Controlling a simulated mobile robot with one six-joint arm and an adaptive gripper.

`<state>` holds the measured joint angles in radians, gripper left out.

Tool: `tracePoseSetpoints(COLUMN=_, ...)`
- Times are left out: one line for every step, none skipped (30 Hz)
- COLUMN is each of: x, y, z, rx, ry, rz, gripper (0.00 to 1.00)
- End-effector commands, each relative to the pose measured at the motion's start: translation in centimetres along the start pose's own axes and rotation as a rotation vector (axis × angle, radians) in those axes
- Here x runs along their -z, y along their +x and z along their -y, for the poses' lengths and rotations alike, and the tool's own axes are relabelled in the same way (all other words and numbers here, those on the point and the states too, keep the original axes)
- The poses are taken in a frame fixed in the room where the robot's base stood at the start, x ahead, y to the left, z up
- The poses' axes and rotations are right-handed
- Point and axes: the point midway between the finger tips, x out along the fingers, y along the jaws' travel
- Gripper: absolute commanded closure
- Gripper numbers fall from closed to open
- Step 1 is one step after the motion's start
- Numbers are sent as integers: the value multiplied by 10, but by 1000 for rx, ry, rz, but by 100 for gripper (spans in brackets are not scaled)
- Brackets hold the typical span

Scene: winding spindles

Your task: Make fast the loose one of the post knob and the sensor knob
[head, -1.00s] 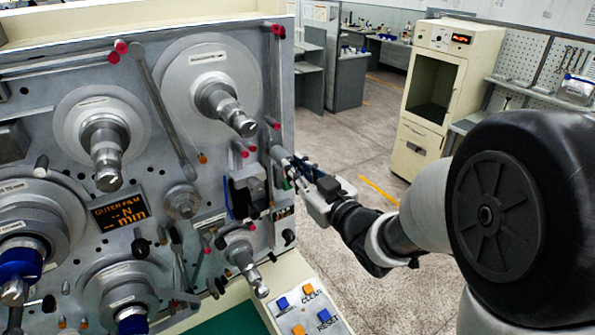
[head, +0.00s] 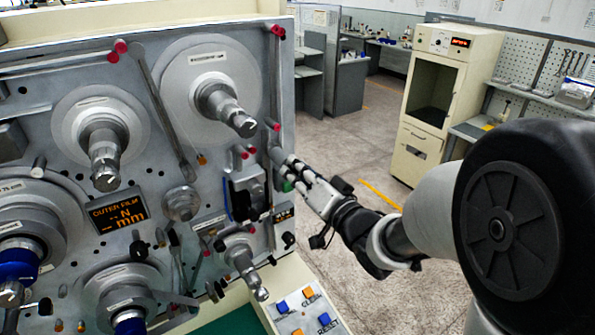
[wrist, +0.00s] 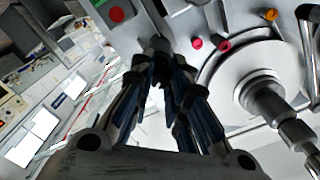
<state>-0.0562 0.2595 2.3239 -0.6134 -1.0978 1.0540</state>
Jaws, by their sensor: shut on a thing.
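My gripper (head: 301,176) is at the right edge of the grey machine panel (head: 216,165), beside the dark sensor block (head: 247,192). In the wrist view my gripper (wrist: 160,80) has its two blue-padded fingers closed together on a dark knob (wrist: 157,50) against the panel. The fingers hide much of this knob, and I cannot tell from its look whether it is the post knob or the sensor knob. In the head view the fingers cover it. Whether it sits tight or loose does not show.
Red-tipped posts (head: 275,126) stand out from the panel near my gripper. A large spindle (head: 225,104) juts out to the left, and a smaller one (head: 244,266) is below. A button console (head: 304,311) is at the lower front.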

Motion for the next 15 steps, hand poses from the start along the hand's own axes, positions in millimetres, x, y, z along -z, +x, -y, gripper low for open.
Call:
tracePoseSetpoints(x=2, y=0, z=1, rx=2, ry=42, rz=-3, gripper=100)
tracePoseSetpoints(x=2, y=0, z=1, rx=2, ry=71, rz=-3, gripper=100)
tracePoseSetpoints(x=2, y=0, z=1, rx=3, ry=109, rz=-3, gripper=100)
tracePoseSetpoints(x=2, y=0, z=1, rx=3, ry=137, rz=-3, gripper=100)
tracePoseSetpoints(x=2, y=0, z=1, rx=3, ry=165, rz=-3, gripper=100)
tracePoseSetpoints(x=2, y=0, z=1, rx=3, ry=202, rz=-3, gripper=100)
tracePoseSetpoints(x=2, y=0, z=1, rx=3, ry=229, rz=-3, gripper=100)
tracePoseSetpoints(x=2, y=0, z=1, rx=2, ry=255, rz=-3, gripper=100)
tracePoseSetpoints(x=2, y=0, z=1, rx=2, ry=289, rz=-3, gripper=100)
tracePoseSetpoints(x=2, y=0, z=1, rx=2, ry=314, rz=-3, gripper=100)
tracePoseSetpoints(x=2, y=0, z=1, rx=2, ry=338, rz=-3, gripper=100)
tracePoseSetpoints(x=2, y=0, z=1, rx=2, ry=369, rz=-3, gripper=100)
tracePoseSetpoints(x=2, y=0, z=1, rx=2, ry=391, rz=-3, gripper=100)
tracePoseSetpoints(x=2, y=0, z=1, rx=2, ry=412, rz=-3, gripper=100)
tracePoseSetpoints(x=2, y=0, z=1, rx=3, ry=439, rz=-3, gripper=100)
